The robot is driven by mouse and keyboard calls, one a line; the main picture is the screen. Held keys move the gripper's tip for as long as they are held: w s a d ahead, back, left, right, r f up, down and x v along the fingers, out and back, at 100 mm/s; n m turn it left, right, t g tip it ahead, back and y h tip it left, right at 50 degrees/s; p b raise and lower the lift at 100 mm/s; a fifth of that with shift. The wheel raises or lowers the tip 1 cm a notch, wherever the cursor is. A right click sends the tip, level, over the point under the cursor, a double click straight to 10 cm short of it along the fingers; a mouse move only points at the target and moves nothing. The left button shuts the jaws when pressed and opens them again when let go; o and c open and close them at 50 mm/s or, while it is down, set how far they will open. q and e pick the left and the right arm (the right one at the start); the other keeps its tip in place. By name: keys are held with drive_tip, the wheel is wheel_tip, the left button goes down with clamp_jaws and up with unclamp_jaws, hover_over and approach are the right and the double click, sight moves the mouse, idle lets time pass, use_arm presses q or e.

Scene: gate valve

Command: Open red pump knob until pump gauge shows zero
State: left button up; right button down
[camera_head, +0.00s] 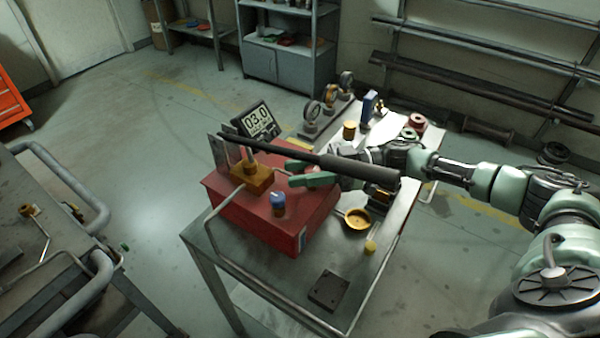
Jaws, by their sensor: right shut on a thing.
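The red pump (262,222) is a box on the metal table, with a brass block (252,178) and a blue knob (278,202) on top. Its digital gauge (257,120) stands behind and reads 03.0. A long black lever (360,170) runs across above the pump. My right gripper (288,173) reaches in from the right, under the lever, its green fingers low over the pump's top. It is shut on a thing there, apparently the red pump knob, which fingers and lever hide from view. My left gripper is not in view.
The metal table (285,292) also holds a brass dish (357,218), a small yellow cylinder (370,247) and a dark plate (328,290). Several round gauges (312,112) stand behind. A railed cart (55,235) stands at left. Open floor lies between cart and table.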

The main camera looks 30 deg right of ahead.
drive_tip(key=shift+g, duration=0.3)
drive_tip(key=c, duration=1)
unclamp_jaws()
drive_tip(key=shift+a, duration=0.1)
drive_tip(key=b+v, duration=0.1)
drive_tip(key=v, duration=0.5)
drive_tip(key=shift+s+d+f+b, duration=0.1)
drive_tip(key=shift+d+f+b, duration=0.05)
drive_tip(key=shift+d+b, duration=0.25)
drive_tip(key=shift+s+d, duration=0.15)
drive_tip(key=shift+d, duration=0.35)
